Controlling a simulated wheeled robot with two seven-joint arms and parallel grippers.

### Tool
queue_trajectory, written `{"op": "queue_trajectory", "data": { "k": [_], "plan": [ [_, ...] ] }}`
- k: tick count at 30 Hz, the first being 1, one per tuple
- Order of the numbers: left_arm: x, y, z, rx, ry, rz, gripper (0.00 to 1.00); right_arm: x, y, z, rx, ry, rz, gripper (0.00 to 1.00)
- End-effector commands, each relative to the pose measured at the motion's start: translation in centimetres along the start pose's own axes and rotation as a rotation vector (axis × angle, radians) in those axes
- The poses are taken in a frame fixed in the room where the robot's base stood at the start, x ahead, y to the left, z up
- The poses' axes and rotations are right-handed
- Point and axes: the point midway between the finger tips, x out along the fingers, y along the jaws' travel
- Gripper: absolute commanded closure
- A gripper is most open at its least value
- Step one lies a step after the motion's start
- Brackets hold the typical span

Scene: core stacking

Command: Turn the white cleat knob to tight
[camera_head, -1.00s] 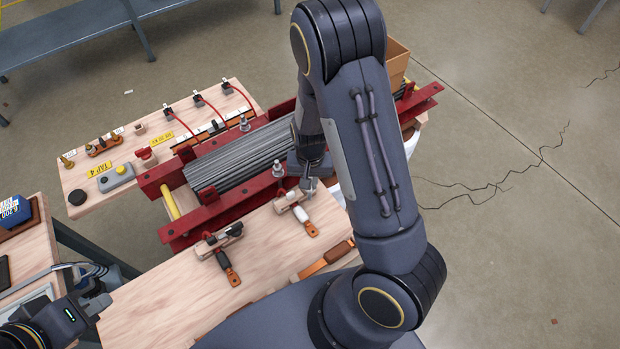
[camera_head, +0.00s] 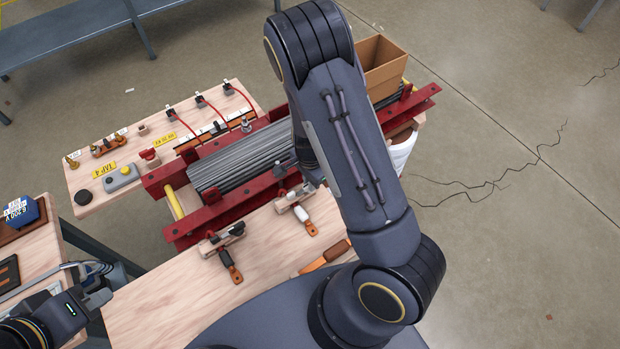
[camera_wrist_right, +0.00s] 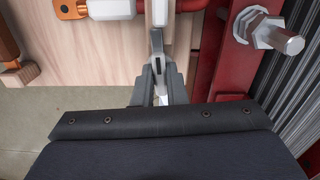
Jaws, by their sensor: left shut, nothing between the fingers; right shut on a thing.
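The white cleat (camera_head: 303,213) lies on the wooden bench, its white part ending in an orange tab; this also shows at the top of the wrist view (camera_wrist_right: 110,9). My right gripper (camera_wrist_right: 160,82) is shut on a small pale piece at the cleat's end, apparently its knob. The fingers cover most of that piece, so its turn angle cannot be told. In the head view my right arm hides most of this gripper. A second cleat with a dark part (camera_head: 228,258) lies to the left. My left gripper (camera_head: 97,298) is shut and empty at lower left.
A red steel frame (camera_head: 215,218) holding a grey laminated core (camera_head: 240,160) stands just beyond the cleats. A large bolt (camera_wrist_right: 268,34) sticks up close to my right gripper. A tan bin (camera_head: 382,68) stands at the far end. An orange-brown tool (camera_head: 325,258) lies on the near bench.

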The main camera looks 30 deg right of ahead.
Motion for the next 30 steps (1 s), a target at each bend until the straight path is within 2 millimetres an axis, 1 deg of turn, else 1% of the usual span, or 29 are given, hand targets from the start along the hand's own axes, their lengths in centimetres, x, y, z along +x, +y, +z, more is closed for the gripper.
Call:
{"op": "queue_trajectory", "data": {
  "k": [9, 23, 24, 25, 26, 30],
  "plan": [
    [-0.36, 0.17, -0.18, 0.000, 0.000, 0.000, 1.00, -0.07, -0.06, 0.01, 0.093, 0.000, -0.002, 1.00],
    [-0.37, 0.17, -0.19, 0.000, 0.000, 0.000, 1.00, -0.05, -0.08, 0.00, 0.107, 0.000, -0.002, 1.00],
    [-0.37, 0.17, -0.19, 0.000, 0.000, 0.000, 1.00, -0.04, -0.08, 0.01, 0.106, 0.000, -0.002, 0.86],
    [-0.37, 0.17, -0.19, 0.000, 0.000, 0.000, 1.00, -0.04, -0.08, 0.01, 0.106, 0.000, -0.002, 0.82],
    [-0.37, 0.17, -0.19, 0.000, 0.000, 0.000, 1.00, -0.04, -0.07, 0.00, 0.106, 0.000, -0.002, 0.79],
    [-0.37, 0.17, -0.19, 0.000, 0.000, 0.000, 1.00, -0.03, -0.05, 0.00, 0.105, 0.000, -0.002, 0.79]
  ]
}}
